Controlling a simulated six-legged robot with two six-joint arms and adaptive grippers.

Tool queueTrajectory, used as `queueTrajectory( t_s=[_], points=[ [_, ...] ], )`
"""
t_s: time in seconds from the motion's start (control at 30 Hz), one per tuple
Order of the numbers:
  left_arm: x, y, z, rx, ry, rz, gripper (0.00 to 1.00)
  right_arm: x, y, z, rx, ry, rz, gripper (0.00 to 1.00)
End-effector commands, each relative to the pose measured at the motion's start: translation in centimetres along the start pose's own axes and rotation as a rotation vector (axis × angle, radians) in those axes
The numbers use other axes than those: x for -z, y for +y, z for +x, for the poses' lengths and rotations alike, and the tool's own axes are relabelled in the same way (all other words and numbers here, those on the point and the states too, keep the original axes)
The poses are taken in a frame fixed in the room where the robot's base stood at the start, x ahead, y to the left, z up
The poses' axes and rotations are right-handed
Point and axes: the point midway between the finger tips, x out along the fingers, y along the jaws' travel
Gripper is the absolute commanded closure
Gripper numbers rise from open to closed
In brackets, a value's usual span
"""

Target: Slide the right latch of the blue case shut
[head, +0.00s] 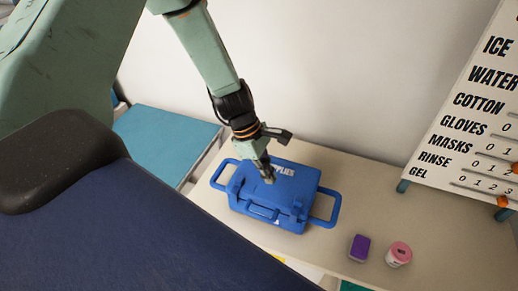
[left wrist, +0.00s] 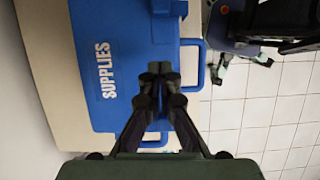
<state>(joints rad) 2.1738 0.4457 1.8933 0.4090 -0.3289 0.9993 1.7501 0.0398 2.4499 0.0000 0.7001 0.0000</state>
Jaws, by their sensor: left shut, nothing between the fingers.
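The blue case (head: 283,180) sits on a beige table with its lid down and white lettering on top. It also shows in the left wrist view (left wrist: 110,25). The right latch (head: 297,208) is at the right end of the case's front edge; its exact position is too small to tell. The left latch (head: 235,186) is at the left end. My left gripper (head: 269,178) is shut and empty, pointing down over the lid, left of and behind the right latch. In the left wrist view its fingertips (left wrist: 160,70) lie over the lid near the front edge. My right gripper is not in view.
The case has a front handle (head: 262,212) and a side handle (head: 335,210) at the right. A purple box (head: 359,248) and a pink-lidded jar (head: 399,254) stand to the right on the table (head: 375,195). A lettered board (head: 455,115) stands at the back right.

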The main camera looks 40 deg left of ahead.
Motion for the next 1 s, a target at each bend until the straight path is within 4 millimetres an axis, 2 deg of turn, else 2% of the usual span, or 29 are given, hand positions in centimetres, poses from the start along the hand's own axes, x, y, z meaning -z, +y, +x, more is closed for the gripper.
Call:
queueTrajectory(
  t_s=[0.03, 0.1, 0.4, 1.0],
  points=[
    [-0.3, 0.0, -1.3, -0.002, -0.002, -0.001, 1.0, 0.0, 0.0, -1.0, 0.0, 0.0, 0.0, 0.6],
    [-0.3, 0.0, -2.2, -0.001, -0.002, -0.001, 1.0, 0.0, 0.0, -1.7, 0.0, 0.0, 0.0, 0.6],
    [-0.2, -0.1, -5.2, 0.001, -0.002, -0.001, 1.0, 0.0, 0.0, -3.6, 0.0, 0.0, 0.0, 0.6],
    [0.1, 0.0, -5.6, 0.001, 0.0, 0.0, 1.0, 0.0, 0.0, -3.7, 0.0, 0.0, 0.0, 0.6]
  ],
)
